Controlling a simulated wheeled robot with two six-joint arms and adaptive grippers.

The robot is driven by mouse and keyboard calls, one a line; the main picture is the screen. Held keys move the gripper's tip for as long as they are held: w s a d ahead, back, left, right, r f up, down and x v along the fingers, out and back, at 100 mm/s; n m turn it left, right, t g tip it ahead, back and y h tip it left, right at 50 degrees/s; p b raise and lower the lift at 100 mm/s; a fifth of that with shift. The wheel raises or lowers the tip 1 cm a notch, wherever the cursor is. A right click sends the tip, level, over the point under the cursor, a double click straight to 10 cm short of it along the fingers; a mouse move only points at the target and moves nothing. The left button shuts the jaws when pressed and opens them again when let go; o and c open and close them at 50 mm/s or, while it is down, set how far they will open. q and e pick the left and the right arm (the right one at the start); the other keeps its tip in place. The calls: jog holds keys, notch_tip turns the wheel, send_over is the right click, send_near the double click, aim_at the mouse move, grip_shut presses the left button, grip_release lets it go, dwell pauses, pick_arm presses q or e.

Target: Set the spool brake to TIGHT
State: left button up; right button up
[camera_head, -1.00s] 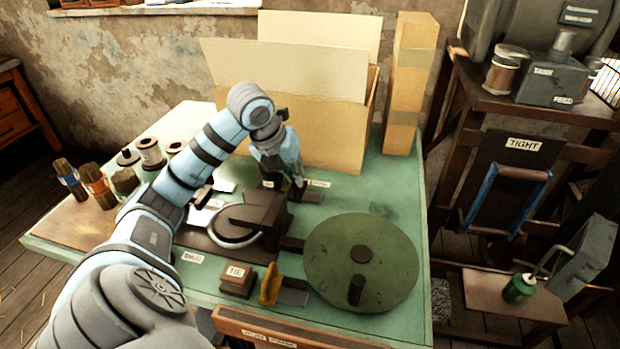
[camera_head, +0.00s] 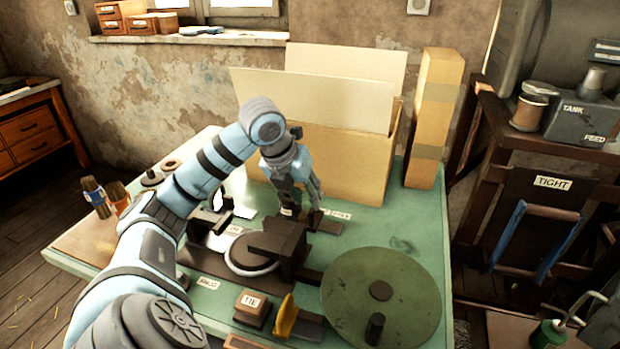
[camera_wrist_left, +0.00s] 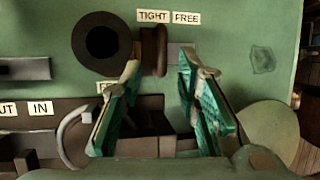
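The spool brake lever (camera_wrist_left: 153,50) is a brown upright piece in the left wrist view. It stands below the TIGHT label (camera_wrist_left: 153,16), at the left of a grey plate whose other end lies under the FREE label (camera_wrist_left: 186,17). My left gripper (camera_wrist_left: 160,68) is open, with its fingertips on either side of the lever. The lever is nearer the left finger, and contact cannot be made out. In the head view my left gripper (camera_head: 305,212) is low over the brake area and hides most of the lever. My right gripper is not in view.
A dark round piece (camera_wrist_left: 103,42) stands left of the lever. A large green disc (camera_head: 395,265) with a knob lies front right of the brake, beside a brown block over a pale ring (camera_head: 238,265). A cardboard box (camera_head: 350,160) stands close behind.

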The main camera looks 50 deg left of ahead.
pick_arm(q)
jog(key=v, duration=0.9)
jog(key=shift+s, duration=0.15)
